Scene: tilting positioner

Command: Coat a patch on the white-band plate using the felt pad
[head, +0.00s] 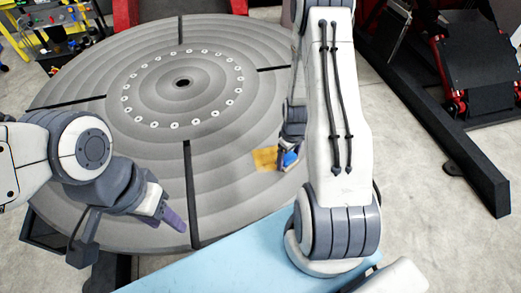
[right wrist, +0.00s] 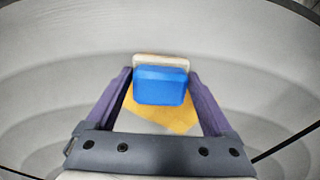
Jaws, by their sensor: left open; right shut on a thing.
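My right gripper (head: 287,160) is shut on a blue block with a pale felt face, the felt pad (head: 291,158). In the right wrist view the pad (right wrist: 160,88) sits between the two purple fingers, its pale layer on the far side. An orange-yellow patch (head: 264,158) lies on the grey round table just left of the pad; it also shows below the pad in the right wrist view (right wrist: 160,116). I cannot tell whether the pad touches it. No white band can be made out. My left gripper (head: 172,215) is open and empty over the table's near left part.
The large round grey table (head: 225,125) has dark slots and a ring of pale holes. A light blue surface (head: 215,268) lies in front of it. Black and red frames (head: 470,75) stand at the right, and a yellow frame (head: 12,38) at the far left.

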